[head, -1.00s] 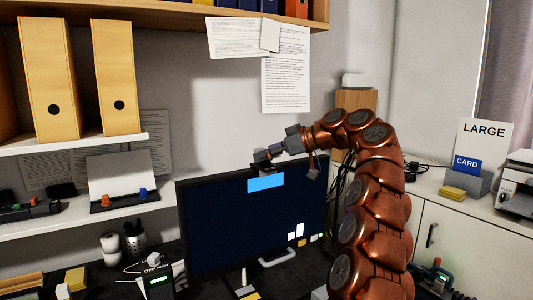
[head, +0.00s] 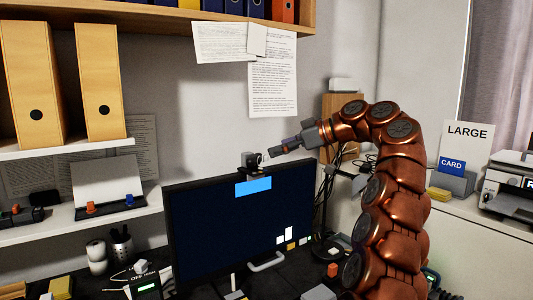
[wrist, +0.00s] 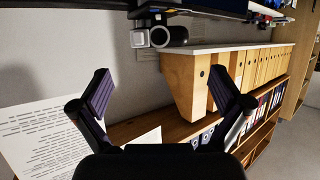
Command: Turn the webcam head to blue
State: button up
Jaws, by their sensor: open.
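The webcam (head: 250,160) sits on the top edge of the dark monitor (head: 220,225), with its round lens on the right side of its head. A blue rectangle (head: 254,186) shows on the screen just below it. My gripper (head: 275,153) is just right of the webcam head, pointing left toward it. In the wrist view the webcam (wrist: 152,36) appears upside down, beyond the fingertips, with its lens visible. My open fingers (wrist: 159,76) are spread with nothing between them, and they look apart from the webcam.
Papers (head: 272,80) hang on the wall behind. A shelf with upright binders (head: 32,85) is at the left. A blue CARD label (head: 451,167) and a printer (head: 510,185) are on the right counter. The air above the monitor's left half is clear.

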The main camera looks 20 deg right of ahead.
jog(key=shift+v, duration=1.9)
jog(key=s+a+f+m+g+p, duration=0.1)
jog(key=s+a+m+g+p, duration=0.35)
jog(key=a, duration=0.75)
jog(key=s+a+f+g+h+p, duration=0.1)
jog(key=s+a+f, duration=0.1)
jog(key=s, duration=0.2)
jog(key=s+a+f+m+h, duration=0.1)
jog(key=s+a+f, duration=0.15)
jog(key=s, duration=0.25)
jog(key=s+a+f+g+h+p, duration=0.1)
jog(key=s+f, duration=0.1)
jog(key=s, duration=0.2)
jog(key=s+d+f+m+g+h+p, duration=0.1)
jog(key=s+d+f+h, duration=0.1)
jog(key=s+f, duration=0.4)
jog(key=s+d+f+m+g+h+p, duration=0.1)
jog(key=s+d+f+m+h+p, duration=0.1)
jog(key=s, duration=1.2)
jog(key=s+d+f+m+g+h+p, duration=0.1)
jog(key=s+d+f+m+h, duration=0.1)
jog(key=s+f, duration=0.7)
jog(key=s+d+h, duration=0.1)
jog(key=d, duration=0.1)
jog(key=shift+d+f+h, duration=0.35)
jog(key=shift+d+h, duration=0.05)
